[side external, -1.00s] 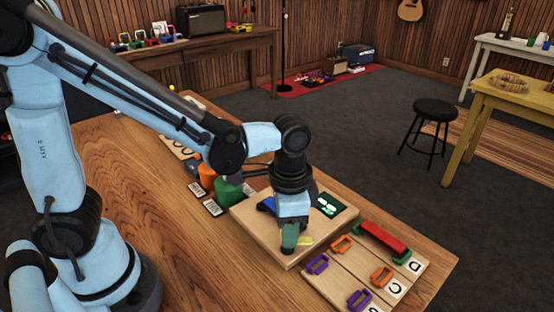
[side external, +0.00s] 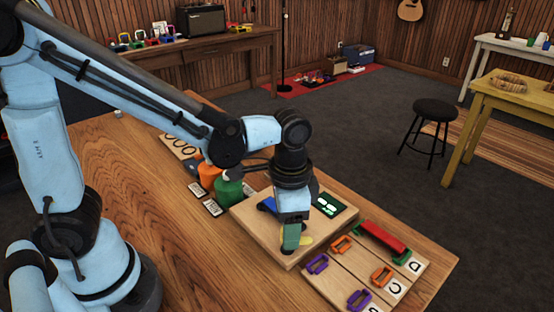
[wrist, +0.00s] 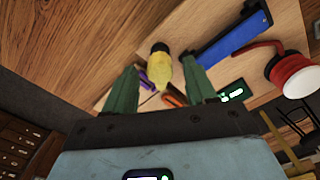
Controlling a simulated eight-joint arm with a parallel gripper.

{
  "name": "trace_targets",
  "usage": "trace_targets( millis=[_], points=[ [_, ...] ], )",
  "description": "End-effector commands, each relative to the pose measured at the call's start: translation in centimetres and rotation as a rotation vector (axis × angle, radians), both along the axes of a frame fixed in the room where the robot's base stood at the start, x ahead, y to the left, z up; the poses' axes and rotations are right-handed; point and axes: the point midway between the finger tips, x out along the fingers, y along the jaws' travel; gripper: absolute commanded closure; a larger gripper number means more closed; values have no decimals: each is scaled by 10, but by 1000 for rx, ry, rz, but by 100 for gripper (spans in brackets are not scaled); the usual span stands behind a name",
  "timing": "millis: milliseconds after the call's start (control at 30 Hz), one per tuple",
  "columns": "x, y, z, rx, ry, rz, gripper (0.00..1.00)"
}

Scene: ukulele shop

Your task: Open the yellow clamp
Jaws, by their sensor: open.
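The yellow clamp (wrist: 161,72) shows in the wrist view between the two green fingers of my gripper (wrist: 160,85). The fingers are apart, with a gap on each side of the clamp. In the side view my gripper (side external: 291,240) points down over the wooden board (side external: 330,236). There only a small part of the yellow clamp (side external: 306,240) shows beside the fingers. The rest is hidden behind them. I cannot tell how far the clamp's jaws are apart.
A blue bar (wrist: 235,35) and a red round thing (wrist: 290,74) are near the fingers' right. The board carries a green-lit display (side external: 328,204). A green jar (side external: 229,190) stands behind left.

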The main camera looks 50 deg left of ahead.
Motion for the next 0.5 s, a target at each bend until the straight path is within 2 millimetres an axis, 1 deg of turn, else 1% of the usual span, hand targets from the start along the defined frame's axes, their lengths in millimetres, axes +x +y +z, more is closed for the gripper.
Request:
trace_targets(
  millis=[500],
  points=[
    [0,1,74,1,1,0,44]
  ],
)
